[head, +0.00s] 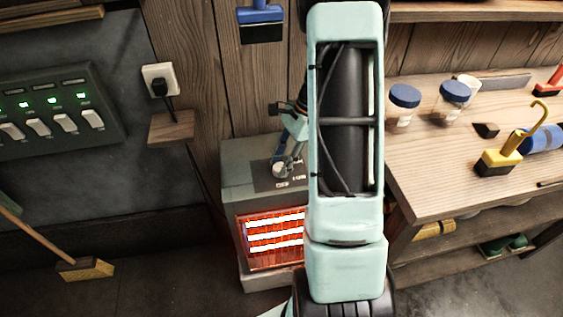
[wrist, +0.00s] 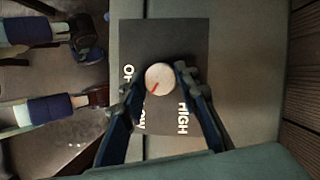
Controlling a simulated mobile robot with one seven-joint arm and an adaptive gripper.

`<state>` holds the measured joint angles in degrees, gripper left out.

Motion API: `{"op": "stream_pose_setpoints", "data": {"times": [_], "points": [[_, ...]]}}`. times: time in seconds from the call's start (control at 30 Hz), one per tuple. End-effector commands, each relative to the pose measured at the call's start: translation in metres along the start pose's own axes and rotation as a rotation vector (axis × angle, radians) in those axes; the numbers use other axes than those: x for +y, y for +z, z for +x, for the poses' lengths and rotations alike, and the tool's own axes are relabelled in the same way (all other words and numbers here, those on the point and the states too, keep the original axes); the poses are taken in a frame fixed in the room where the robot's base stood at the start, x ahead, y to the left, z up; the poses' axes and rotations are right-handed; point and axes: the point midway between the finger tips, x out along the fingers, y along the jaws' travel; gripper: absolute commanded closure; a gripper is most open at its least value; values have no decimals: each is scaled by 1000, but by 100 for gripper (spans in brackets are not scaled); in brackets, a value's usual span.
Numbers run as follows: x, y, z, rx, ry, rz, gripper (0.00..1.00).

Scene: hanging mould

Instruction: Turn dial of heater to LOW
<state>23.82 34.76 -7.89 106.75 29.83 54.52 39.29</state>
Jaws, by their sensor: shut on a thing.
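The heater (head: 235,190) stands on the floor left of the workbench, its front bars glowing orange and white. Its dial (wrist: 160,78) is a pale round knob with a red mark on a dark plate (wrist: 180,40) on the heater's top. The dial also shows in the head view (head: 279,169). The red mark points to the lower left in the wrist view, towards the side where the partly covered OFF and LOW labels are. HIGH is readable at the lower right. My gripper (wrist: 158,74) is shut on the dial, one finger on each side. It also shows in the head view (head: 283,160).
The workbench (head: 440,190) is close on the right, with blue-lidded jars (head: 404,103) and a yellow-handled tool (head: 505,155). A switch panel (head: 50,115) and a plugged socket (head: 160,82) are on the left wall.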

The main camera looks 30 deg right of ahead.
Motion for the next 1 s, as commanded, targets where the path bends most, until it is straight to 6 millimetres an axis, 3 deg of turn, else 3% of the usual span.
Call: {"op": "stream_pose_setpoints", "data": {"times": [0.2, 0.57, 1.0], "points": [[0, 0, 0, 1, 0, 1, 54], [-1, 0, -7, 2, -3, 1, 54], [-1, 0, -92, 2, -4, 1, 54]]}}
